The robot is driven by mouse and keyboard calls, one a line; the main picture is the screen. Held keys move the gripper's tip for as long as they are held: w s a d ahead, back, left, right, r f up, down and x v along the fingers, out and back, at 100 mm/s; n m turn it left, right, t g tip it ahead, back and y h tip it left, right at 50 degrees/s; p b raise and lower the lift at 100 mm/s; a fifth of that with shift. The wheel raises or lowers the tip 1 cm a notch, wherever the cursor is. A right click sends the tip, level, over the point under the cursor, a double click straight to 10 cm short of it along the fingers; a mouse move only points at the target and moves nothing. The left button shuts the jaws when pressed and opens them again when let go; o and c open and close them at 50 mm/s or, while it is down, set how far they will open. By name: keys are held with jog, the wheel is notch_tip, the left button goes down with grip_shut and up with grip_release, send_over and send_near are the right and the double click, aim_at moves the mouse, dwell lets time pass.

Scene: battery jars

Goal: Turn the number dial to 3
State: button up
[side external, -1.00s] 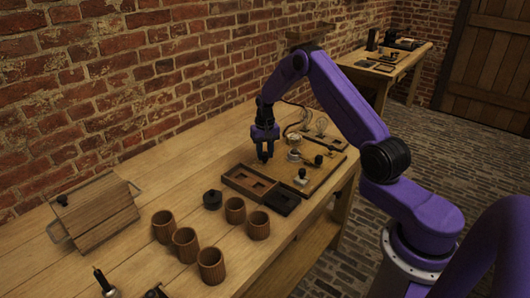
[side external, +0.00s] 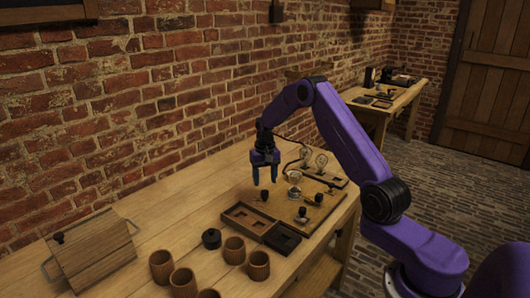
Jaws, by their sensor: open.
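My gripper (side external: 265,181) points down above the table, just left of the wooden board (side external: 318,212) that carries the instruments. Its two fingers are apart with nothing between them. On the board stand a round pale-metal piece (side external: 294,177) and several small black knobs, one at the front (side external: 301,212) and one to the right (side external: 318,198). I cannot tell which of these is the number dial, and no numbers are readable at this size. The gripper appears apart from all of these.
A wooden tray (side external: 228,218) with square recesses and a dark square box (side external: 282,238) lie in front of the board. Glass bulbs (side external: 320,160) stand behind. The table's left middle is clear.

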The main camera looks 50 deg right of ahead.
aim_at(264, 193)
notch_tip(264, 193, up, 12)
dwell(0.4)
jog(key=s+a+r+n, duration=0.2)
jog(key=s+a+n, duration=0.3)
jog(key=a, duration=0.6)
jog(key=s+a+r+n, duration=0.2)
jog(key=s+a+n, duration=0.2)
jog(key=s+a, duration=0.55)
jog(key=s+a+f+n, duration=0.1)
jog(key=s+n, duration=0.4)
jog(key=s, duration=0.7)
jog(key=s+a+n, duration=0.3)
jog(key=s+n, duration=0.2)
jog(key=s, duration=0.8)
jog(key=shift+s+f, duration=0.3)
jog(key=shift+f, duration=0.05)
